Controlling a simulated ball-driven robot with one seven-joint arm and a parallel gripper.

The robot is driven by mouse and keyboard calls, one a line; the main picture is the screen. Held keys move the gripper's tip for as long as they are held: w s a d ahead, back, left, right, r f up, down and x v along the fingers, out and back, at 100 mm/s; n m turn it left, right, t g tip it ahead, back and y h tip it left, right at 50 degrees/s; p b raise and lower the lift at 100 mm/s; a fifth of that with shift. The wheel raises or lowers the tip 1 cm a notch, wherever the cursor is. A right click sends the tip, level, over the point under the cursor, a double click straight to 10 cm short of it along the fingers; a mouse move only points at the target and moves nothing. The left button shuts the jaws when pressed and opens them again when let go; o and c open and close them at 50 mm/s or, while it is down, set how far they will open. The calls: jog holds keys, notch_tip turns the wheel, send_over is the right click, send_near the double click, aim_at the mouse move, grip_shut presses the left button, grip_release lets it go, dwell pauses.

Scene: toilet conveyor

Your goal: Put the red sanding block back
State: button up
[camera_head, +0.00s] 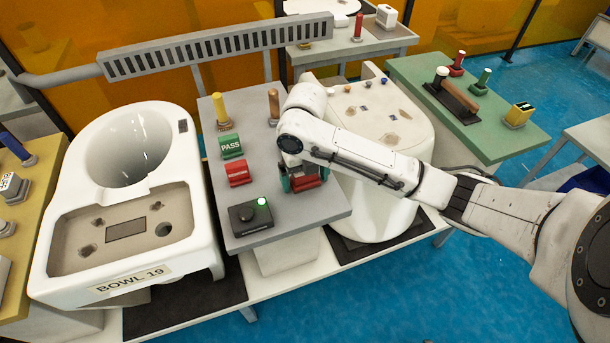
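A red block (307,183), which looks like the red sanding block, is at the right part of the grey table (283,222), under the end of my arm. My gripper (303,182) is right at it, with dark and teal parts showing on both sides of the red. My wrist hides the top of the block and most of the fingers. I cannot tell whether the fingers are closed on it, or whether it touches the table.
On the grey table are a green PASS block (232,146), a red labelled block (238,174), a black box with a green light (250,215) and two upright handles. A white toilet bowl (70,205) stands left, another (380,115) right. A green table (425,75) holds tools.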

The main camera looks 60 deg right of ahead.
jog(key=shift+o, duration=0.2)
notch_tip(320, 180, up, 12)
jog(key=shift+r+p, duration=0.2)
jog(key=shift+p, duration=0.15)
jog(key=shift+c, duration=0.5)
dwell(1.6)
